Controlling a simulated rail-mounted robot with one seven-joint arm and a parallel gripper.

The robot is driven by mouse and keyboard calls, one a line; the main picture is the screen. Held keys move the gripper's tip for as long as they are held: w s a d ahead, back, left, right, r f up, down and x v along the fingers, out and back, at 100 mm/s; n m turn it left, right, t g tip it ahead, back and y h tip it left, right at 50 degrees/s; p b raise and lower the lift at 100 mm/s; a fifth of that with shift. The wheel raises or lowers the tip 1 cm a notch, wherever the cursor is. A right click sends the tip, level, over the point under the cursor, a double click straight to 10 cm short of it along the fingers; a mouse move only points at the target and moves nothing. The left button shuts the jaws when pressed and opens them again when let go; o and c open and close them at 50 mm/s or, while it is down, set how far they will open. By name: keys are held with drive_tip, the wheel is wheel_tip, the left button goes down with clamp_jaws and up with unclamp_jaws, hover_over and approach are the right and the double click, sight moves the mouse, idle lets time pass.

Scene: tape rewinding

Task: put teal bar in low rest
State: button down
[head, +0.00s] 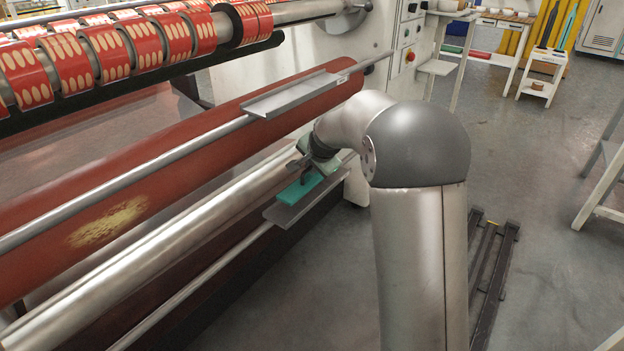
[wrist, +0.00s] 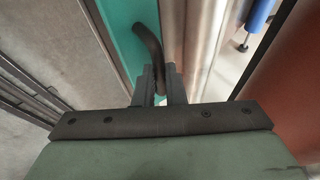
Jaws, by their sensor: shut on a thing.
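The teal bar (head: 298,190) lies along the low rest (head: 284,214), a grey ledge on the lower rail at the machine's front. In the head view the bar overlaps the ledge's back part; I cannot tell whether it touches it. My gripper (head: 309,176) is above the bar, partly hidden by my own wrist. In the wrist view the teal bar (wrist: 122,32) runs away from me, with a dark curved handle (wrist: 147,46) on it. My gripper (wrist: 160,84) is shut on this handle's near end.
A second grey ledge (head: 295,95), empty, sits higher on the upper rail. A bare metal roller (head: 150,255) and a red roller (head: 130,195) run close behind the low rest. Open floor (head: 320,290) lies in front of the machine.

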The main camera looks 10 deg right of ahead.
sight(311, 177)
drive_tip(key=shift+w+f, duration=0.3)
drive_tip(key=shift+f, duration=0.05)
drive_tip(key=shift+f+b, duration=0.55)
drive_tip(key=shift+f, duration=1)
drive_tip(key=shift+f, duration=0.15)
drive_tip(key=c, duration=1.5)
unclamp_jaws()
